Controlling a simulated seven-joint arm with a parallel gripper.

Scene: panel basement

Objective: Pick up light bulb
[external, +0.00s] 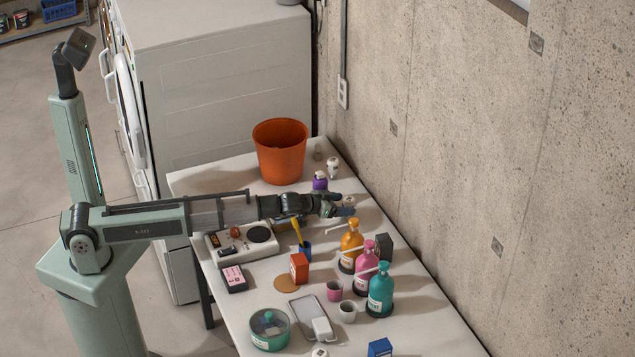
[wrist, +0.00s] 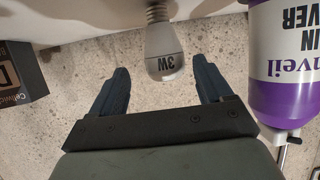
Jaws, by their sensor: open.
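In the wrist view a white light bulb (wrist: 163,55) marked "3W" shows ahead of my gripper (wrist: 160,72). Its grey screw base points to the top of the picture and its rounded end lies in the gap between my two dark fingers. The fingers are apart, with visible space on both sides of the bulb. In the external view my gripper (external: 343,207) reaches out level over the table, towards the concrete wall. There I cannot make out the bulb for certain, as the fingers cover that spot.
A purple and white bottle (wrist: 283,60) is close at the right in the wrist view, a dark box (wrist: 22,72) at the left. On the table (external: 235,317) stand an orange bucket (external: 279,153), an orange pump bottle (external: 351,250), a pink one (external: 367,262) and a teal one (external: 380,292).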

